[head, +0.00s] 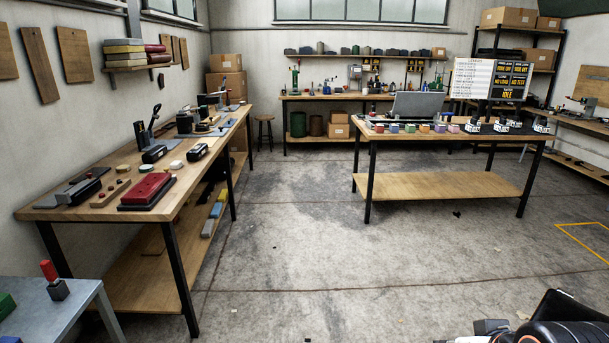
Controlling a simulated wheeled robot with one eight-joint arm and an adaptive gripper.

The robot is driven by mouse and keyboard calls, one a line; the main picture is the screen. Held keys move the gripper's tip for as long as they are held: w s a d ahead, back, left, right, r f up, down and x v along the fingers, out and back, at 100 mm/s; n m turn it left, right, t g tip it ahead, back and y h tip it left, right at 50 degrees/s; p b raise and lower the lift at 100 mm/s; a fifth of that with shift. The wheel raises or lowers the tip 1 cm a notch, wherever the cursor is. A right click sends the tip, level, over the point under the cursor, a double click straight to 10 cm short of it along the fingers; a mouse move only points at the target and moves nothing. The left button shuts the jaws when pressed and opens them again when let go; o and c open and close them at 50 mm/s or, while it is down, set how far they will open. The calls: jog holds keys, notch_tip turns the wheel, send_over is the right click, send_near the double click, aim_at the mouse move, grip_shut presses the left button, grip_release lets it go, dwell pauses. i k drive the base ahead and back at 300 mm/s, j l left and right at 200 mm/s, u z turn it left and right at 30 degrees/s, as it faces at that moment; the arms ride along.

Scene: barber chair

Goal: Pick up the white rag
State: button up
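I cannot clearly make out a white rag. A small flat white thing (176,165) lies on the left wooden workbench (75,211), left of a black device; it is too small to tell whether it is cloth. A pale flat patch (214,131) lies farther back on the same bench, also unclear. Parts of my own arm show at the bottom right corner, far from the bench. I cannot see my gripper's fingers.
A red block on a dark base (148,190) and several tools crowd the left bench. A metal table (62,308) stands at the near left. A second bench (440,187) with coloured blocks stands right of centre. The concrete floor (290,235) between them is mostly clear.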

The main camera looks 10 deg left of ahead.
aim_at(176, 165)
jog(key=i+l+u, duration=0.1)
jog(key=i+u, duration=0.15)
jog(key=i, duration=1.75)
jog(key=i+u, duration=0.15)
jog(key=i, duration=0.45)
jog(key=i+l+u, duration=0.15)
jog(key=i, duration=0.45)
jog(key=i+l+u, duration=0.2)
jog(key=i, duration=0.4)
jog(key=i+u, duration=0.45)
jog(key=i+l+u, duration=0.1)
jog(key=u, duration=0.35)
jog(key=i+l+u, duration=0.3)
jog(key=u, duration=0.2)
jog(key=i+l+u, duration=0.6)
jog(key=k+l, duration=0.05)
jog(key=l, duration=0.05)
